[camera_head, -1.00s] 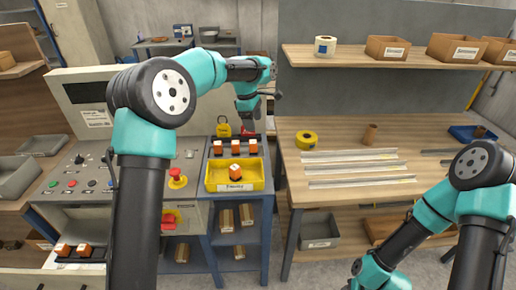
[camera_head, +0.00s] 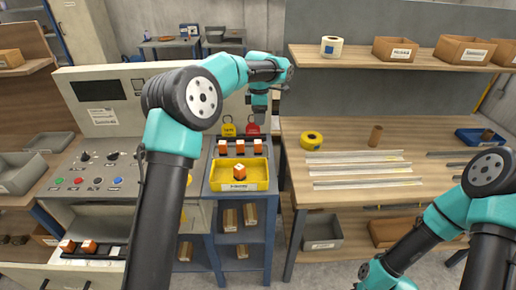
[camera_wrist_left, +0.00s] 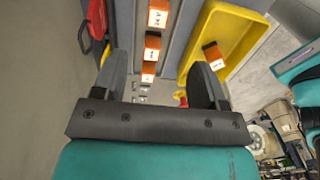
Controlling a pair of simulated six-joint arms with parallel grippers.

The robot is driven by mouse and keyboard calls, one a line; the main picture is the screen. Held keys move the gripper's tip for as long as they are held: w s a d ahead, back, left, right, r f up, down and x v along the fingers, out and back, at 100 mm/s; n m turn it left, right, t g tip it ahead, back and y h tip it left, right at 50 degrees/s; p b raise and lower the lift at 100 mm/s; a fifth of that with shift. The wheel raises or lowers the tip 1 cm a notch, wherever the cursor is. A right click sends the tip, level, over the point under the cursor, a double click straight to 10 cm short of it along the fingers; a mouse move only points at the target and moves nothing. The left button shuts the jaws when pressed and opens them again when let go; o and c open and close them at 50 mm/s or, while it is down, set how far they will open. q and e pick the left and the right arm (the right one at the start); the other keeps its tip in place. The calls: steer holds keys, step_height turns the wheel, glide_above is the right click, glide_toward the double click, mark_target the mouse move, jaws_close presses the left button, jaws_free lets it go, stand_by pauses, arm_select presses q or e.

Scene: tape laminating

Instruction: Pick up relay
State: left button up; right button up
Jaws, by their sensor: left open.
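Three orange-and-white relays (camera_head: 240,147) stand in a row on a dark rail behind a yellow tray. Another relay (camera_head: 239,173) stands in the yellow tray (camera_head: 212,184). My left gripper (camera_head: 258,116) hangs behind the row near its right end, above it. In the left wrist view the gripper (camera_wrist_left: 160,78) is open and empty. The row's relays (camera_wrist_left: 152,45) lie ahead, the nearest showing between the fingers from above, apart from them. The tray's relay (camera_wrist_left: 213,55) lies near the right finger. My right arm shows at lower right; its jaws are out of frame.
A red tag (camera_head: 253,129) and a yellow tag (camera_head: 228,129) hang behind the rail. A control panel (camera_head: 95,178) is left, with two more relays (camera_head: 78,246) below it. A wooden bench (camera_head: 345,140) at right holds a yellow tape roll (camera_head: 311,140) and metal strips (camera_head: 365,171).

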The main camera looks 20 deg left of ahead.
mark_target(258, 142)
arm_select(q)
step_height(258, 142, down, 10)
steer(key=shift+r, duration=0.25)
steer(key=shift+f, duration=0.1)
steer(key=shift+a+f, duration=0.15)
steer(key=shift+f, duration=1.1)
steer(key=shift+a+f, duration=0.1)
steer(key=shift+f, duration=1.15)
steer(key=shift+c, duration=0.4)
steer(key=c, duration=1)
steer(key=shift+o, duration=0.2)
steer(key=shift+r, duration=0.2)
